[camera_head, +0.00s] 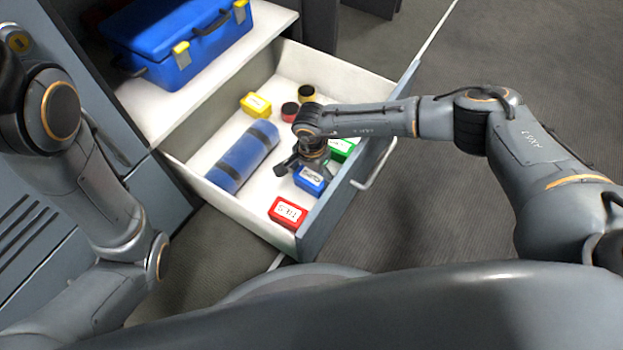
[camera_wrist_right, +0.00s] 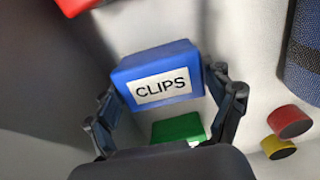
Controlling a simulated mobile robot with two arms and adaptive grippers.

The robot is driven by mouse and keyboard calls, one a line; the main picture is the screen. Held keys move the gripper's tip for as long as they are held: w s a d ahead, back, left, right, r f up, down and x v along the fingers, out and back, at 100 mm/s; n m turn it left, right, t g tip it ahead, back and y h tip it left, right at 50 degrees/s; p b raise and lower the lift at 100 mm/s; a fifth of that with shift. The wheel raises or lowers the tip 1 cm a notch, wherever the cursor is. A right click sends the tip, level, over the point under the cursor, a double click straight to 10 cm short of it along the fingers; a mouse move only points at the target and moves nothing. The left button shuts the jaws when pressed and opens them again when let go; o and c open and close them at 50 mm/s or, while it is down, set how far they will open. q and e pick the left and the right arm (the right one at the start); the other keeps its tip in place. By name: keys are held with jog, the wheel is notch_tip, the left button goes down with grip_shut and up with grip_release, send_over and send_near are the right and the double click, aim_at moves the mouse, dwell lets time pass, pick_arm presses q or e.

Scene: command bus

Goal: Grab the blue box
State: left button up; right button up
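The blue box (camera_head: 311,179), with a white label, lies in the open drawer near its front wall. In the right wrist view the blue box (camera_wrist_right: 160,62) reads CLIPS and sits between the fingers of my right gripper (camera_wrist_right: 165,95). The fingers are spread, one on each side of the box, and I see no clear grip on it. In the head view my right gripper (camera_head: 300,162) points down just behind the box, partly hidden by its own wrist. My left arm shows at the left, but its gripper is out of view.
The drawer (camera_head: 245,207) also holds a red box (camera_head: 288,213), a green box (camera_head: 341,149), a yellow box (camera_head: 256,105), a blue roll (camera_head: 242,157) and two small round containers. A blue case (camera_head: 180,40) stands on the shelf. The drawer walls surround the gripper.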

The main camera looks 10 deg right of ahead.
jog(key=shift+c, duration=0.8)
